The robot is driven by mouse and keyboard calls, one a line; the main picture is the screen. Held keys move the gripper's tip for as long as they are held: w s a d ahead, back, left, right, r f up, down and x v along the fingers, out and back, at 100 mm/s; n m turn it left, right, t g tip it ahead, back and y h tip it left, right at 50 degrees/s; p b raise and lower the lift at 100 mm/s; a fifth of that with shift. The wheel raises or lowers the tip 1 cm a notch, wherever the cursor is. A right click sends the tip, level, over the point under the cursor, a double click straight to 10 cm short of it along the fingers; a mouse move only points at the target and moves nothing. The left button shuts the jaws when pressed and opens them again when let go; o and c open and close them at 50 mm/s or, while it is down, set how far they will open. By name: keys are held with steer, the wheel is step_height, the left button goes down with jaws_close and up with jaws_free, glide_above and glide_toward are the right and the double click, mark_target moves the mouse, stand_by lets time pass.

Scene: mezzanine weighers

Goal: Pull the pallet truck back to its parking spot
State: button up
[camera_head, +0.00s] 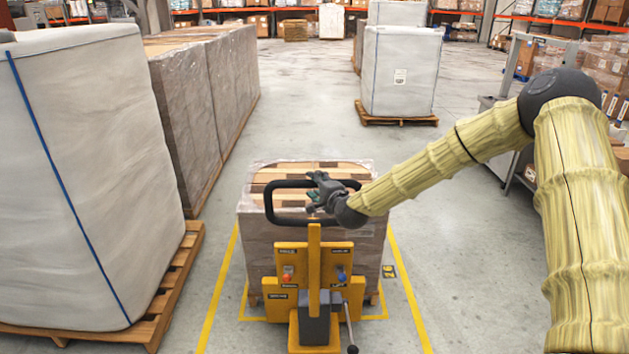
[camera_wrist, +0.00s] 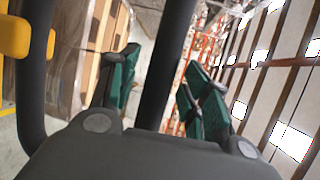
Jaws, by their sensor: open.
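The yellow pallet truck (camera_head: 300,265) stands upright at the lower middle of the head view, with a black loop handle (camera_head: 268,203) on top. A film-wrapped stack of boxes (camera_head: 262,240) is directly beyond it; whether the forks are under it is hidden. Yellow floor lines (camera_head: 217,290) run along both sides. In the wrist view, the dark handle bar (camera_wrist: 166,60) passes between the open green fingers of my gripper (camera_wrist: 160,88), with gaps on both sides.
A white-wrapped load (camera_head: 75,170) on a wooden pallet (camera_head: 165,300) stands close at left, with brown wrapped stacks (camera_head: 205,90) behind it. Another white-wrapped load (camera_head: 400,75) stands farther back. A metal frame (camera_head: 512,165) is at right. Grey floor is clear right of the truck.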

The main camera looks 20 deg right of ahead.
steer(key=shift+w+a+f, duration=0.1)
steer(key=shift+w+f, duration=0.05)
steer(key=shift+w, duration=0.55)
jaws_close()
